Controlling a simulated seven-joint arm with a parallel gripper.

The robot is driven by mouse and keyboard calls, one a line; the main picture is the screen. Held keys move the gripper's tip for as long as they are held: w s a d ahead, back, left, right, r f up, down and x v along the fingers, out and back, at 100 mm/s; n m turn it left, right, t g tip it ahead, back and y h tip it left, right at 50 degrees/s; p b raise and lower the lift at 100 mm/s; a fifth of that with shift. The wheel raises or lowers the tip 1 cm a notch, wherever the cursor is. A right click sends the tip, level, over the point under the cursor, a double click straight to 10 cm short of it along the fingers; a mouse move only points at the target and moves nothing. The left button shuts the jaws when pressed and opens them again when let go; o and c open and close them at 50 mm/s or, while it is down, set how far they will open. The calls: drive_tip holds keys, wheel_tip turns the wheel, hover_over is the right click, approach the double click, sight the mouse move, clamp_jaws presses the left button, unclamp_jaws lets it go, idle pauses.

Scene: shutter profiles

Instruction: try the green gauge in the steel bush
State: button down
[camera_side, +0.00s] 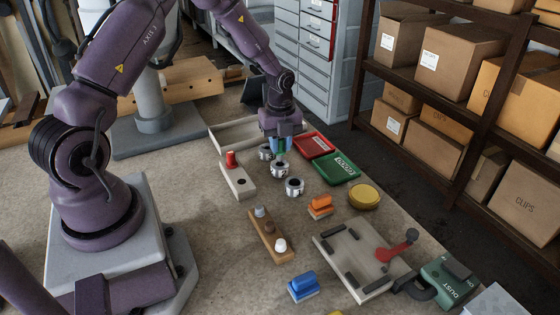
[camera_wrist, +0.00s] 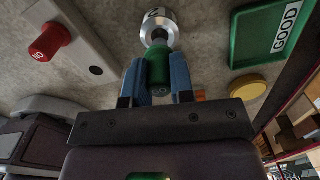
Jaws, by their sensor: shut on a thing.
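My gripper (camera_side: 279,147) has blue fingers and is shut on the green gauge (camera_wrist: 157,66). A little of the green shows between the fingers in the side view. A steel bush (camera_side: 280,170) stands upright directly below the gripper. In the wrist view the gauge's far end lines up with the steel bush (camera_wrist: 158,26) and overlaps its near edge. I cannot tell whether the gauge tip is inside the bore or just above it. Two similar steel bushes stand close by, one in front (camera_side: 294,187) and one behind, partly hidden (camera_side: 265,153).
A pale block (camera_side: 238,181) holds a red gauge (camera_side: 231,159) beside an empty hole. A red tray (camera_side: 314,145) and a green GOOD tray (camera_side: 338,168) lie right of the gripper. A yellow disc (camera_side: 364,196), orange block (camera_side: 320,206) and wooden peg strip (camera_side: 268,238) lie nearer.

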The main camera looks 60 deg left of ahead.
drive_tip(key=shift+r, duration=1.5)
